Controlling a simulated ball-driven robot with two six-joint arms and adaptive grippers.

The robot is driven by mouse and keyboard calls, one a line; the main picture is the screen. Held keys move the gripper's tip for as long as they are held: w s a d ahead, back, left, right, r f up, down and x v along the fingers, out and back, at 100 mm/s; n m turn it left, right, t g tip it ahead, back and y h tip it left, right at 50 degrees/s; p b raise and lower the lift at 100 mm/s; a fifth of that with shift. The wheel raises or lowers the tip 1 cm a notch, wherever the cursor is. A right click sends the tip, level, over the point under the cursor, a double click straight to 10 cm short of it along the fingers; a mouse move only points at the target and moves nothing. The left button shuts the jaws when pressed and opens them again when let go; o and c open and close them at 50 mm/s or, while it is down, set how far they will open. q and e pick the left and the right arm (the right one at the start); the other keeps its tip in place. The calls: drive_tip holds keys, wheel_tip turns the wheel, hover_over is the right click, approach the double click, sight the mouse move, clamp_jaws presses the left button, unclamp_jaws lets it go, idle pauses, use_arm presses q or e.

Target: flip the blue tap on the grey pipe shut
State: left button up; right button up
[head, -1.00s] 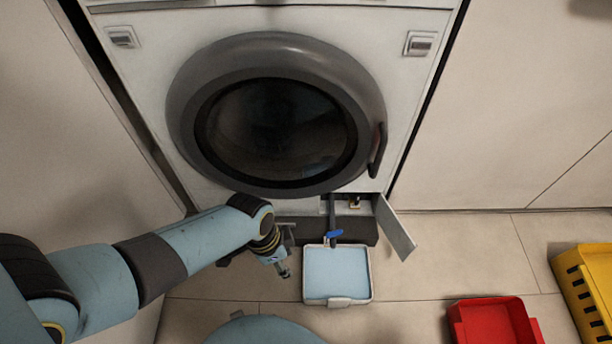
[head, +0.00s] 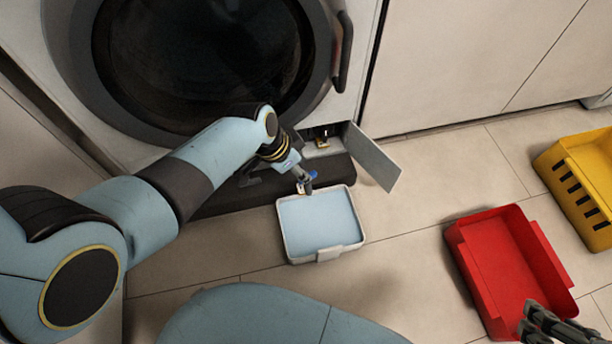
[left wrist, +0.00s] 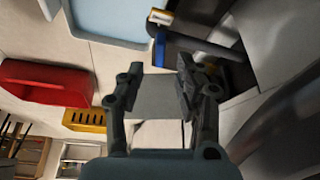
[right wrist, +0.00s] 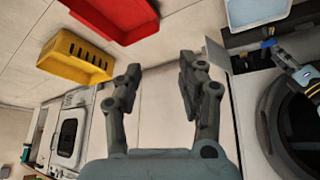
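The blue tap (head: 313,174) sits low in front of the washing machine, partly hidden by my left gripper (head: 304,186). In the left wrist view the blue tap (left wrist: 160,48) stands across the dark grey pipe (left wrist: 200,45), just beyond the open fingers of my left gripper (left wrist: 158,85). Nothing is between those fingers, and I see no contact with the tap. The blue tap also shows in the right wrist view (right wrist: 268,43). My right gripper (head: 550,325) is at the lower right of the head view, over the red bin's edge, open and empty.
A white tray with a light blue inside (head: 359,241) lies on the floor below the tap. The open flap (head: 372,157) stands right of the pipe recess. A red bin (head: 460,262) and a yellow crate (head: 560,152) stand to the right. Floor between tray and red bin is clear.

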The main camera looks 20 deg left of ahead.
use_arm(q)
drive_tip(key=b+x, duration=0.1)
drive_tip(key=x, duration=0.1)
drive_tip(key=shift+f+b, duration=0.3)
drive_tip(key=shift+w+d+f+b, duration=0.2)
drive_tip(key=shift+f+b, duration=0.15)
drive_tip(key=shift+f, duration=0.15)
drive_tip(key=shift+w+d+f, duration=0.1)
drive_tip(key=shift+w+f, duration=0.05)
drive_tip(key=shift+f, duration=0.1)
use_arm(e)
wheel_tip(320, 180, down, 4)
drive_tip(key=t, duration=0.3)
drive_tip(key=shift+a+t, duration=0.1)
drive_tip(key=shift+t, duration=0.3)
drive_tip(key=shift+w, duration=0.1)
use_arm(q)
clamp_jaws()
